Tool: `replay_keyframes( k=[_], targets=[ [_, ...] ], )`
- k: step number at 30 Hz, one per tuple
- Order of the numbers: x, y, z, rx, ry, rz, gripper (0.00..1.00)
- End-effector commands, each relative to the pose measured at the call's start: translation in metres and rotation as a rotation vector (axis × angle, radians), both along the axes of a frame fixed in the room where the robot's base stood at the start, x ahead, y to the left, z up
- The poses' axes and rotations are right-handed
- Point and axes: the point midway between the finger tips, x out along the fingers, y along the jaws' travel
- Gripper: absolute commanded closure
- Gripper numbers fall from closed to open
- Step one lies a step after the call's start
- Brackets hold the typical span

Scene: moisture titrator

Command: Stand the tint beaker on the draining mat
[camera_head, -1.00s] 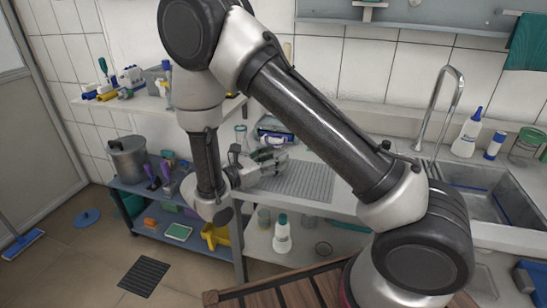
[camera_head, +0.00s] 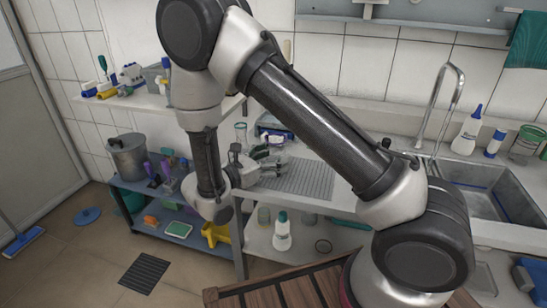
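The grey ribbed draining mat (camera_head: 312,182) lies flat on the counter left of the sink. My gripper (camera_head: 274,163) is low at the mat's left and back side, with its dark fingers pointing right. The fingers are small and overlap what is behind them, so I cannot tell whether they are apart or closed on something. A clear glass vessel (camera_head: 240,132) stands on the counter behind my gripper. I cannot tell whether it is the tint beaker, and no other beaker is clear to see.
A blue-grey case (camera_head: 268,124) stands behind the gripper. The sink (camera_head: 490,198) and tall tap (camera_head: 440,105) are on the right, with a white bottle (camera_head: 467,132) behind. A metal pot (camera_head: 128,157) stands on the left shelf unit. The mat's right part looks bare.

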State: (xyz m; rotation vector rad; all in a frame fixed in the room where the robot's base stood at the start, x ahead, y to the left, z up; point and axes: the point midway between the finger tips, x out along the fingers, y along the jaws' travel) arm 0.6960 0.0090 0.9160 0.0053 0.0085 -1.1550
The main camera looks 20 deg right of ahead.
Motion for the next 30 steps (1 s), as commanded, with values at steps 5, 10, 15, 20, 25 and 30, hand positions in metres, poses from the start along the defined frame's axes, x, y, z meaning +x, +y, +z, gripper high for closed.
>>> replay_keyframes(
  k=[5,10,15,20,25,30],
  targets=[
    [0.0,0.0,0.0,0.0,0.0,0.0,0.25],
    [0.0,0.0,0.0,0.0,0.0,0.0,0.25],
    [-0.001,0.002,0.0,0.0,0.0,0.001,0.25],
    [-0.003,0.007,0.0,0.0,0.0,0.001,0.25],
    [-0.006,0.014,0.0,0.0,0.0,0.002,0.25],
    [-0.008,0.02,0.0,0.0,-0.001,0.001,0.25]
  ],
)
